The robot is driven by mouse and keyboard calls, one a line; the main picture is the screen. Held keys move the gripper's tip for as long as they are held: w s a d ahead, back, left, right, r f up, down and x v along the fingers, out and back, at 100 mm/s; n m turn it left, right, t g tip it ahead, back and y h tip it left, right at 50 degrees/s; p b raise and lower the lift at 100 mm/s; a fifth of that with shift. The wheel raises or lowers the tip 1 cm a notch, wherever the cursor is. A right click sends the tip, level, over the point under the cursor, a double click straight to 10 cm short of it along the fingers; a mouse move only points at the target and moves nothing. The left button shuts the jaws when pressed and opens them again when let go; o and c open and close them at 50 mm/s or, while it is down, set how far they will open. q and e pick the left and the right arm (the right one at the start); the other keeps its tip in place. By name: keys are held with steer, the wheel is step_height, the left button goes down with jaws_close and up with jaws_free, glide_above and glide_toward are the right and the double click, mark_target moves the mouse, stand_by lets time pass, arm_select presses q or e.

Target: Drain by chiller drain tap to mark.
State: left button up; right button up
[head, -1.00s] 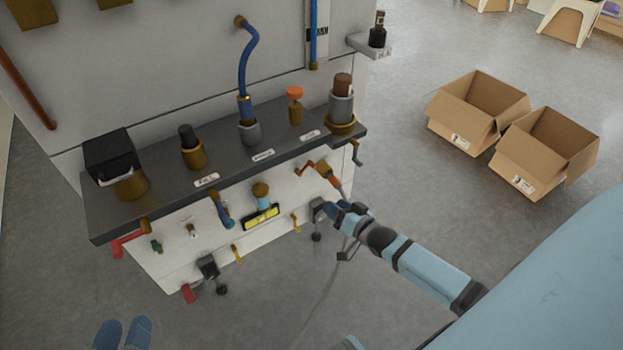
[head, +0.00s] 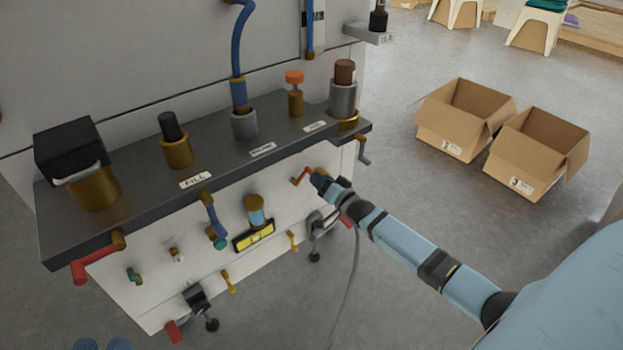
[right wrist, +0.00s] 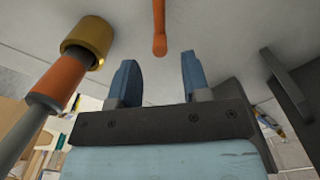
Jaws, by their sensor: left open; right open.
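My right gripper (head: 320,181) is at the white front panel under the grey shelf, at a red-orange lever (head: 302,177) on a brass fitting. In the right wrist view my right gripper (right wrist: 158,80) is open and empty. An orange handle (right wrist: 159,38) hangs ahead, between the lines of its fingers; contact is not visible. Other taps are a long red handle (head: 98,259) and a blue handle (head: 214,222). I cannot tell which is the chiller drain tap.
The grey shelf (head: 120,222) carries a black-topped box, capped fittings and an orange knob (head: 294,77). A yellow level window (head: 254,236) is on the panel. A brass-and-orange fitting (right wrist: 70,72) is close left of my right gripper. Two cardboard boxes (head: 447,142) stand on open floor.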

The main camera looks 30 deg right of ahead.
mark_target(311, 171)
arm_select(q)
steer(key=shift+w+a+r+m+t+b, duration=0.1)
steer(key=shift+w+a+m+t+b, duration=0.25)
steer(key=shift+w+m+b, duration=0.35)
arm_select(e)
steer(key=w, duration=0.4)
steer(key=shift+w+a, duration=0.25)
steer(key=shift+w, duration=0.15)
arm_select(q)
steer(key=shift+s, duration=0.15)
